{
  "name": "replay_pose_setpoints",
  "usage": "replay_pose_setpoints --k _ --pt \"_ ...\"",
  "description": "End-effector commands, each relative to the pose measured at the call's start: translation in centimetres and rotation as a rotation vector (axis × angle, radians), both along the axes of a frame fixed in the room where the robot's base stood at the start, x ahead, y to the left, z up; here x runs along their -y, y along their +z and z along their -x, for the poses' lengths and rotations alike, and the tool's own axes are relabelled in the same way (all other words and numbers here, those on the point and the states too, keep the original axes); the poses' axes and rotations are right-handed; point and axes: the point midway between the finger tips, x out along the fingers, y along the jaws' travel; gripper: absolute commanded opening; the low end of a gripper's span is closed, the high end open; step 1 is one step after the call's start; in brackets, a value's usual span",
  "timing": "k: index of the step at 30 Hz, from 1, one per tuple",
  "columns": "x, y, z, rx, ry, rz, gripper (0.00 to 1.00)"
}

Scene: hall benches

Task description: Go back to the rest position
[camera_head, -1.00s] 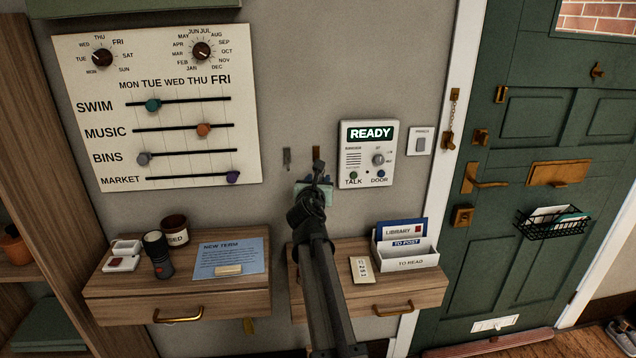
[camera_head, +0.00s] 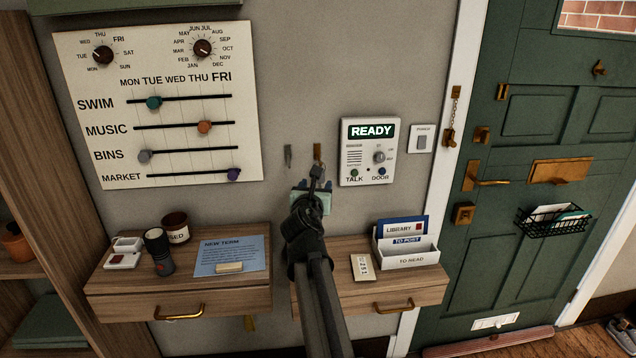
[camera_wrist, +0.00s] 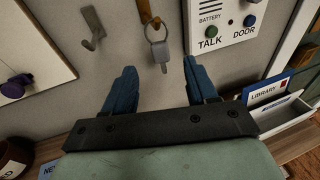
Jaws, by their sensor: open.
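My gripper (camera_head: 314,186) is in front of the wall between the chart board and the READY panel, above the gap between the two drawer shelves. In the wrist view its two blue fingers (camera_wrist: 158,66) stand wide apart with nothing between them. A key on a ring (camera_wrist: 158,46) hangs from the brass hook (camera_wrist: 146,12) just beyond the fingertips, apart from them. In the head view the key is small and partly lost against the gripper. A grey hook (camera_wrist: 93,28) to its left is empty.
The READY panel (camera_head: 354,160) is close on the right. Below are the left drawer shelf (camera_head: 225,292), with a torch (camera_head: 158,252) and jar (camera_head: 176,228), and the right shelf (camera_head: 410,292), with a letter rack (camera_head: 412,258). A green door (camera_head: 530,110) stands further right.

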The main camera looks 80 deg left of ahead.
Motion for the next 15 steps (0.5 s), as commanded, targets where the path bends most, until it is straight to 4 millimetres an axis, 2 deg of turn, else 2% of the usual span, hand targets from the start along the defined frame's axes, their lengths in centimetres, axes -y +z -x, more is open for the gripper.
replay_pose_setpoints --k 1,6,10,15 --pt "1.5 0.1 0.3 0.000 0.001 0.000 0.57" --pt "4.7 0.5 1.1 0.000 0.001 -0.001 0.57" --pt "6.5 0.8 1.6 0.000 0.000 0.000 0.57" --pt "7.5 0.9 2.0 0.000 0.000 0.000 0.57"
